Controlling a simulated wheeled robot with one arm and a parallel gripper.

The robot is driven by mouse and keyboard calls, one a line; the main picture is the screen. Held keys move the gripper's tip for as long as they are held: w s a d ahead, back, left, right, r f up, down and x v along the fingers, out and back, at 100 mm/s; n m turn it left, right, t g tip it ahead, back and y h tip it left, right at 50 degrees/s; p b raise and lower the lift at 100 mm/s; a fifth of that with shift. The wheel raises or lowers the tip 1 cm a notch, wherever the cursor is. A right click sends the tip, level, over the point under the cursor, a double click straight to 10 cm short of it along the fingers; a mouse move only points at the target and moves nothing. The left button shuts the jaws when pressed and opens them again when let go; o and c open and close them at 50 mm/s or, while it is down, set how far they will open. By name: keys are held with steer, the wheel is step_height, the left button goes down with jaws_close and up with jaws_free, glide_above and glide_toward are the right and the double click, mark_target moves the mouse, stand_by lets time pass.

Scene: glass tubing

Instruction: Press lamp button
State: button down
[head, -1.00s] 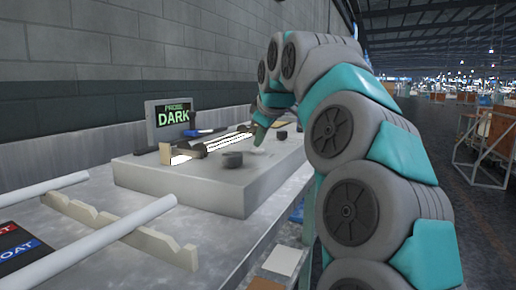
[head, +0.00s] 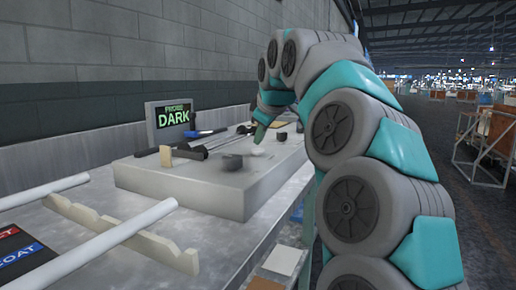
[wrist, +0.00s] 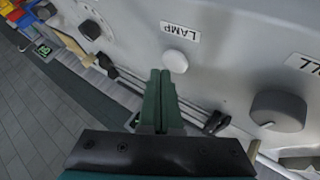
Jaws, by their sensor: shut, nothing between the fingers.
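The lamp button (wrist: 175,61) is a round white cap on the grey panel, beside an upside-down LAMP label (wrist: 180,32) in the wrist view. In the head view it is a small pale spot (head: 257,152) on the grey block's top. My gripper (wrist: 160,74) is shut and empty, with its green fingertips right beside the button's edge. In the head view my gripper (head: 259,135) points down just above the button. I cannot tell whether the tips touch it. The long tube fixture (head: 222,142) behind the button is dark.
A dark knob (wrist: 278,111) sits right of the button, and a dial (wrist: 90,28) sits to its left. A display (head: 173,119) reads PROBE DARK behind the block (head: 200,182). White tubes (head: 110,243) rest on notched supports at the front left.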

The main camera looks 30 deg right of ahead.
mark_target(260, 151)
step_height(260, 151, up, 3)
steer(key=shift+f+p, duration=0.2)
steer(key=shift+p, duration=1)
steer(key=shift+r, duration=1.7)
